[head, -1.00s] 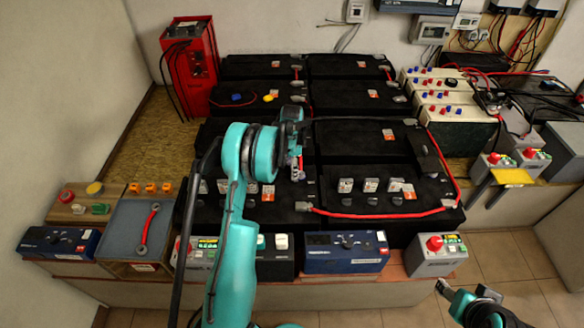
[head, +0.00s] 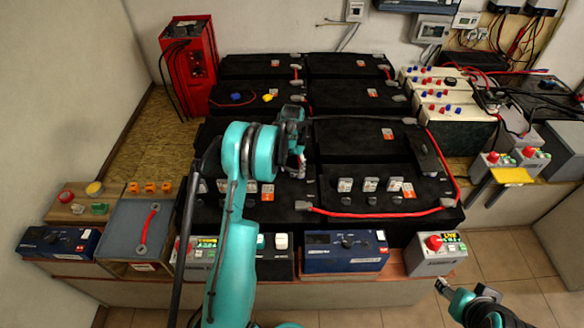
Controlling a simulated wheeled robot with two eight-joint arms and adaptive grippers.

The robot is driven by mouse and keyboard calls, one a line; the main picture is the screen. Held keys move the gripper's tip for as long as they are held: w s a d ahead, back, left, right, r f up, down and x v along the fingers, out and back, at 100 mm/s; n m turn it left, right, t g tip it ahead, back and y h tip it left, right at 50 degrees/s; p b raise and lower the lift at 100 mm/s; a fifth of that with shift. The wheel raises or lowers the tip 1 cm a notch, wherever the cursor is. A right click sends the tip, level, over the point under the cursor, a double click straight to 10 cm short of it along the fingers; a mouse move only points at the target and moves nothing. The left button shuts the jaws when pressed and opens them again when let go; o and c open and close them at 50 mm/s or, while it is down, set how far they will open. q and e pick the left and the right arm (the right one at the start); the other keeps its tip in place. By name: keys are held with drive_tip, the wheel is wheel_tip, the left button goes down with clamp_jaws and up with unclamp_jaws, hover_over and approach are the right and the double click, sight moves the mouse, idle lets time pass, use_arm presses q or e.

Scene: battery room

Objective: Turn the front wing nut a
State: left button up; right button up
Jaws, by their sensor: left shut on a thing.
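My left arm comes up from the bottom and reaches over the front row of black batteries. My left gripper (head: 297,172) points down at the right end of the front left battery (head: 262,212), by the gap to the front right battery (head: 336,190). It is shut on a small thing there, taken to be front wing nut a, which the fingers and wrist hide. My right gripper (head: 442,288) is low at the right, over the floor and away from the batteries. Its fingers are too small to tell open from shut.
A red cable (head: 380,214) runs along the front right battery's front and right side. Blue boxes (head: 345,252) and a grey box with a red button (head: 435,254) line the front ledge. A red charger (head: 190,65) stands at the back left.

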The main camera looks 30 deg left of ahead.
sight(293, 170)
use_arm(q)
drive_tip(key=shift+d+n, duration=0.1)
drive_tip(key=shift+n, duration=2.1)
drive_tip(key=o, duration=1.2)
drive_tip(key=shift+c, duration=0.2)
drive_tip(key=shift+r, duration=4)
